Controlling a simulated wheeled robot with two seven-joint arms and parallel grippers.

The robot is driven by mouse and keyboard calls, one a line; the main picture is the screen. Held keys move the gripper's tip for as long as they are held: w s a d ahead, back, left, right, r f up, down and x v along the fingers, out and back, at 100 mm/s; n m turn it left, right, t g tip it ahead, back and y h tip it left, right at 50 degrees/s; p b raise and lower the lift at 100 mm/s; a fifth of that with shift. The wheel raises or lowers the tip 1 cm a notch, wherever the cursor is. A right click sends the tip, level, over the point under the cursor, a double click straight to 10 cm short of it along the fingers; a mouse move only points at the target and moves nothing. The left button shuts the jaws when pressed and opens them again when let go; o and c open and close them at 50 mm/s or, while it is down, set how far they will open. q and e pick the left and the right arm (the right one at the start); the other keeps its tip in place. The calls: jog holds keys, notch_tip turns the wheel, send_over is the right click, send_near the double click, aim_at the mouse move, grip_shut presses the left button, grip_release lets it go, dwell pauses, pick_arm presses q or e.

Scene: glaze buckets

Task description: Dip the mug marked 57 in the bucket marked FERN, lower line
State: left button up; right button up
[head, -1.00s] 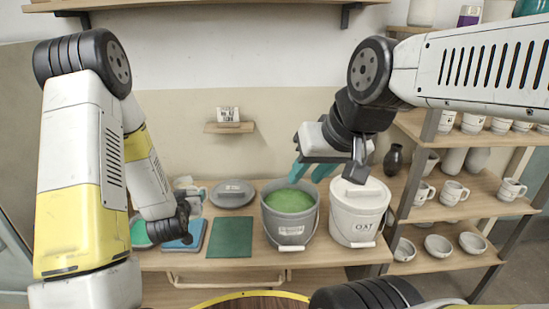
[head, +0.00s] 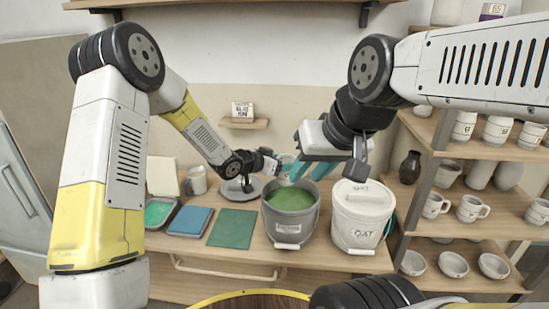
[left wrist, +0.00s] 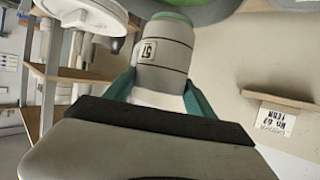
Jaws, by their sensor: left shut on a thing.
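In the head view, my left gripper (head: 274,163) is behind the grey bucket (head: 290,222), with the mug (head: 287,160) partly hidden by my right gripper's fingers. The bucket is open and holds green glaze (head: 285,200); its front label is too small to read. My right gripper (head: 311,170) is empty, its teal fingers apart above the bucket's back rim.
A lidded white bucket marked OAT (head: 358,222) stands right of the grey one. A card (head: 242,109) sits on a wall ledge. Shelves (head: 470,205) at right hold pottery.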

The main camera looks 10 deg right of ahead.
aim_at(279, 179)
pick_arm(q)
notch_tip(279, 179, down, 3)
jog(key=shift+f, duration=0.1)
jog(key=shift+a+f, duration=0.1)
jog(key=shift+f, duration=2.2)
jog(key=shift+f, duration=0.1)
jog(key=shift+f, duration=2.15)
jog(key=shift+r, duration=2.65)
